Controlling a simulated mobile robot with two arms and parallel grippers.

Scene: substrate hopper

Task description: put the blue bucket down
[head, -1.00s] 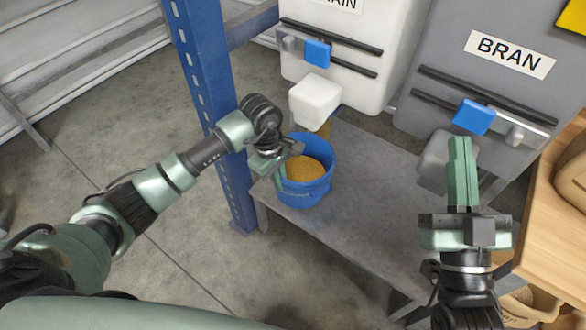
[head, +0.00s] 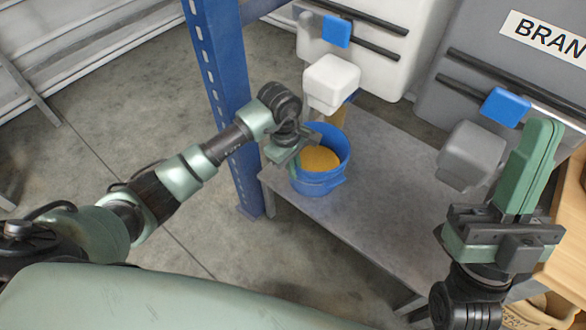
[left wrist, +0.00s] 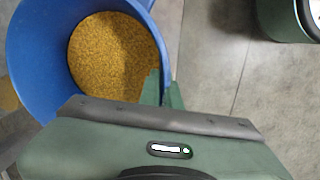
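The blue bucket (head: 333,177), holding yellow-brown grain (head: 319,159), is upright at the left end of the grey bench (head: 385,190), below the white spout (head: 331,82). I cannot tell for sure whether its base touches the bench. My left gripper (head: 295,166) is shut on the bucket's near-left rim. In the left wrist view, one green finger is inside the bucket (left wrist: 32,50) and one outside, with the rim between them. My right gripper (head: 537,135) is shut and empty, raised at the right in front of the grey hopper.
A blue upright post (head: 222,90) stands just left of the bench, close to my left arm. The grey BRAN hopper (head: 470,85) has a grey spout (head: 470,155) over the bench's right part. The bench middle is clear. A wooden surface (head: 570,235) is at right.

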